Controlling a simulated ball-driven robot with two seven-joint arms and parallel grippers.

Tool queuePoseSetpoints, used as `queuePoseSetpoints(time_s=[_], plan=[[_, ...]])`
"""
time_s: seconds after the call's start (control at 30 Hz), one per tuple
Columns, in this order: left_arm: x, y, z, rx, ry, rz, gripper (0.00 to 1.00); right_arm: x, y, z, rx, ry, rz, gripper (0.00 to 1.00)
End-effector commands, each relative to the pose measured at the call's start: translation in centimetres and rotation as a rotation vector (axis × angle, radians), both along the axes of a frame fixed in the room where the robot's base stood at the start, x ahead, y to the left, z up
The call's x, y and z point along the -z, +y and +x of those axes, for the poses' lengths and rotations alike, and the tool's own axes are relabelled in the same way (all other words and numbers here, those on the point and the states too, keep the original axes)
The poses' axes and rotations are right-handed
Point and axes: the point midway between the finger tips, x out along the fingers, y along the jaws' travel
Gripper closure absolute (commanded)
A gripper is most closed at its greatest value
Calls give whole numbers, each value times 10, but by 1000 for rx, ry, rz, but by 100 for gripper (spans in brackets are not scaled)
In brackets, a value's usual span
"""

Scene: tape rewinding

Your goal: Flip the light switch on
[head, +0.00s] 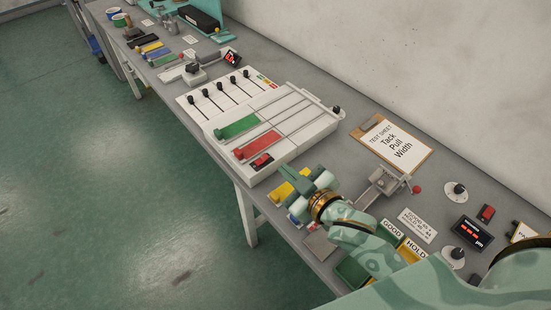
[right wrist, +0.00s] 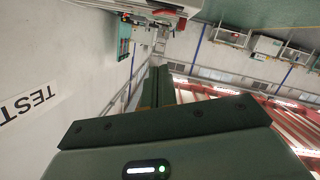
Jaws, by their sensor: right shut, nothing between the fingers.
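No switch in view is labelled as the light switch, so I cannot tell which one it is. A red rocker switch (head: 261,162) sits on the near corner of the white slider console. Another small red switch (head: 486,213) sits at the right of the bench. My right gripper (head: 303,182) is shut and empty, just to the right of the console's near corner and apart from the red rocker. It hides part of a yellow block. In the right wrist view its dark green fingers (right wrist: 155,90) are together. My left gripper is not in view.
The white console (head: 318,128) has several sliders. A clipboard (head: 392,142) lies behind it, and a grey fixture with a red knob (head: 416,189) stands nearby. Dials and a red-lit display (head: 472,232) are at the right. The floor (head: 110,200) in front is clear.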

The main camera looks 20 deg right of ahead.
Motion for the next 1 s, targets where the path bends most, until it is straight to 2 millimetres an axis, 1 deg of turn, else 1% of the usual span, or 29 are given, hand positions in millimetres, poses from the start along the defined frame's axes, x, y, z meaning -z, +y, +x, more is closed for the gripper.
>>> queuePoseSetpoints(time_s=[0.13, 0.23, 0.4, 0.53, 0.6, 0.7, 0.83, 1.0], plan=[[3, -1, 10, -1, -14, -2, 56, 4, 4, 16, 0, -2, -1, 100], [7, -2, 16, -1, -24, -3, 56, 9, 8, 34, 0, -2, 1, 100], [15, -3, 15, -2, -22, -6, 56, 18, 17, 70, 0, -2, -1, 100], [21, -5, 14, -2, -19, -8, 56, 24, 24, 94, 0, -1, 1, 100], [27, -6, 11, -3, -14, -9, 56, 38, 19, 95, 0, 5, -2, 100], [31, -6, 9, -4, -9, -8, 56, 49, 13, 96, 1, 4, -2, 100], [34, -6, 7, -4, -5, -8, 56, 57, 10, 97, 0, 2, -1, 100], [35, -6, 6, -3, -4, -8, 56, 59, 8, 98, -1, 1, 1, 100]])
